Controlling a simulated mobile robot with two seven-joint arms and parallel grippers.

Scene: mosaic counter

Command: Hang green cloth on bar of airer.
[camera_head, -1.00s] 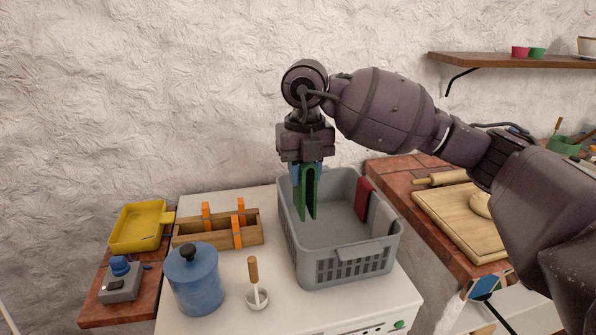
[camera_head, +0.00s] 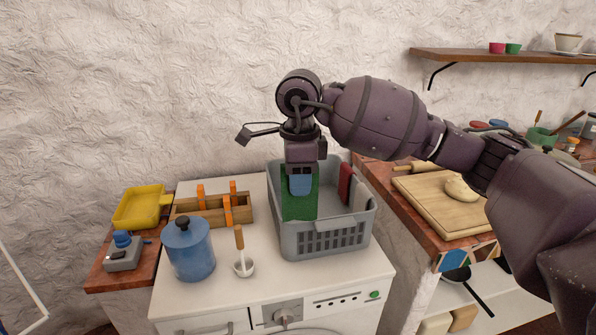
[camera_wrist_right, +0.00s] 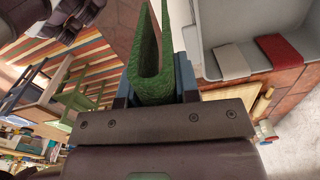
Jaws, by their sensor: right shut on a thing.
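My right gripper (camera_head: 300,183) is shut on the green cloth (camera_head: 298,205) and holds it over the left part of the grey basket. The cloth hangs down in front of the basket's inside. In the right wrist view the green cloth (camera_wrist_right: 150,60) is folded in a U shape between the blue fingers. The airer is not clearly in view; a white rod (camera_head: 25,280) shows at the left edge of the head view, and I cannot tell whether it belongs to it.
The grey basket (camera_head: 335,240) stands on the white washing machine (camera_head: 215,290) and holds a red cloth (camera_head: 346,182) and a grey cloth (camera_head: 360,195) over its right wall.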

